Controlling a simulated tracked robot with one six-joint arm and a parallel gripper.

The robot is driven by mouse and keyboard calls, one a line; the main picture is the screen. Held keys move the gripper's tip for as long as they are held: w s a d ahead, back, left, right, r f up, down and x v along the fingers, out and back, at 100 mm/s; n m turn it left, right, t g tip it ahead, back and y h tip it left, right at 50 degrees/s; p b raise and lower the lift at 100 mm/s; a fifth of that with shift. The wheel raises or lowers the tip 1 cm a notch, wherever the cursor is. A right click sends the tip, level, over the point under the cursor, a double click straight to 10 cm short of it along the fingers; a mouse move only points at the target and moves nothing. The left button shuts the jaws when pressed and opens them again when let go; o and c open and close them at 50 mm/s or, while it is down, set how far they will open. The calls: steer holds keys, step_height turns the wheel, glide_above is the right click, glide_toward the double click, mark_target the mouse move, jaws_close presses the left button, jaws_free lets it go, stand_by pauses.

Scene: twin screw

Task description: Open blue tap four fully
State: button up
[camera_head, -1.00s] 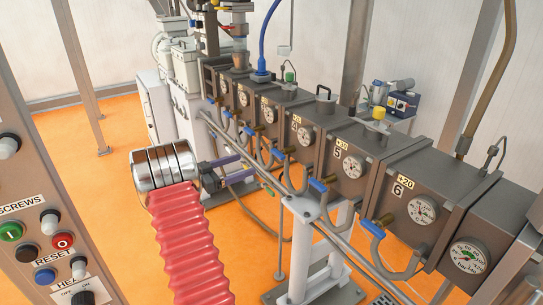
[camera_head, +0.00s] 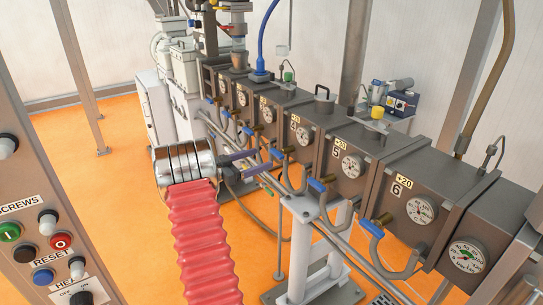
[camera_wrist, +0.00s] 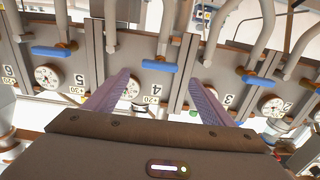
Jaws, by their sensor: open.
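Blue tap four (camera_head: 277,153) is a flat blue handle on a grey bent pipe in front of the block marked 4. In the wrist view, its blue handle (camera_wrist: 160,66) lies crosswise just beyond the gap between my fingertips, above the upside-down number 4. My gripper (camera_head: 264,159) has two purple fingers, open and empty, pointing at the tap row. In the wrist view the fingers (camera_wrist: 159,78) spread to either side of the handle's line. Contact with the handle cannot be told.
Neighbouring blue handles five (camera_wrist: 52,51) and three (camera_wrist: 258,81) flank it. In the head view, tap five (camera_head: 316,185) and tap six (camera_head: 383,220) stand nearer, along a rail. A button panel (camera_head: 40,240) stands at left. Orange floor is open in front.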

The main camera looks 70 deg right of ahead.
mark_target(274, 154)
steer(key=x, duration=0.6)
steer(key=shift+s+d, duration=0.25)
steer(key=shift+c, duration=0.2)
steer(key=c, duration=1)
